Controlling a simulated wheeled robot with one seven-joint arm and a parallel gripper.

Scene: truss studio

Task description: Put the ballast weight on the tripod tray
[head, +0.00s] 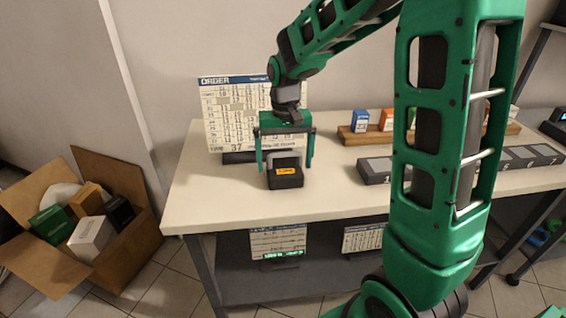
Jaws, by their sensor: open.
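A dark block with an orange label and a grey upper part (285,181), which looks like the ballast weight, sits on the white table (225,199) near its left front. My gripper (285,167) points down over it, with one green finger on each side of the block. The fingers are apart, and I cannot tell whether either touches it. The tripod tray does not show in this view.
An order board (229,112) stands behind my gripper. To the right are a wooden rack (362,138) with coloured boxes and a long dark numbered strip (535,156). An open carton (130,238) with several boxes is on the floor at left. Bare tabletop lies left of the block.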

